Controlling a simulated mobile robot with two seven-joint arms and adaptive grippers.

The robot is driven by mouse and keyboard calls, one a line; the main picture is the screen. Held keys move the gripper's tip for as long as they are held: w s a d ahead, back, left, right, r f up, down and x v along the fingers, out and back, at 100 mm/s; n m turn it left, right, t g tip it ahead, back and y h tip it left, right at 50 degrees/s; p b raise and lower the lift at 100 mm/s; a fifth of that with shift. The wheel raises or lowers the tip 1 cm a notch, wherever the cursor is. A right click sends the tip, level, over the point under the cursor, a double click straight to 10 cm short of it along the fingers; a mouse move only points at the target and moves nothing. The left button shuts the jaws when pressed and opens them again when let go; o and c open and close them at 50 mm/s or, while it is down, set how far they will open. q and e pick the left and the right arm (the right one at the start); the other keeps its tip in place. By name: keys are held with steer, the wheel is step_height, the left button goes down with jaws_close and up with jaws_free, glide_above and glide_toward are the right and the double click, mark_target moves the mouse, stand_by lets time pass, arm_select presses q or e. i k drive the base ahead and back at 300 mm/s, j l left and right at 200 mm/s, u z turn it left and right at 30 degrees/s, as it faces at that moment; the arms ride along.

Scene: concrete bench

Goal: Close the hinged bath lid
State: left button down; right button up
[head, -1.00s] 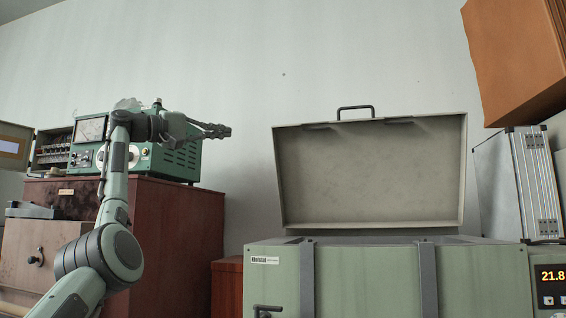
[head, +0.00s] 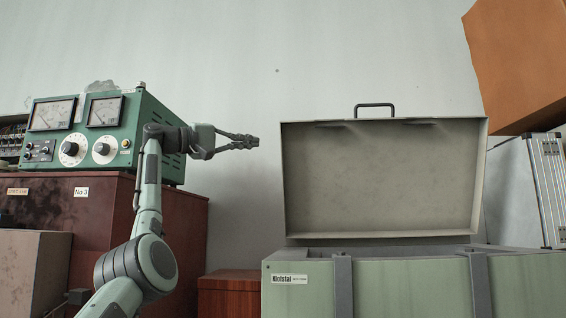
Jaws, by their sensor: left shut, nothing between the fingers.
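The bath is a pale green box (head: 410,287) with two dark vertical straps and a small name label, at the lower right of the head view. Its hinged lid (head: 380,180) stands raised at the back edge, its pale inner face towards me. A dark handle (head: 374,107) sits on the lid's top edge. My left gripper (head: 254,142) is shut and empty, pointing right, a short way left of the lid's upper left corner in the picture and apart from it. The bath's inside is mostly hidden behind its front wall. My right gripper is not in view.
A green meter instrument (head: 85,135) stands on a reddish-brown cabinet (head: 105,210) at the left, behind my left arm. A lower wooden box (head: 230,293) stands left of the bath. An orange box (head: 520,60) and a ribbed metal case (head: 548,190) are at the right.

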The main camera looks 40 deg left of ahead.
mark_target(394, 176)
steer(key=j+z, duration=0.2)
steer(key=j, duration=0.4)
steer(key=k+j+z, duration=0.2)
steer(key=j, duration=0.4)
steer(key=j+z, duration=0.2)
steer(key=j, duration=0.4)
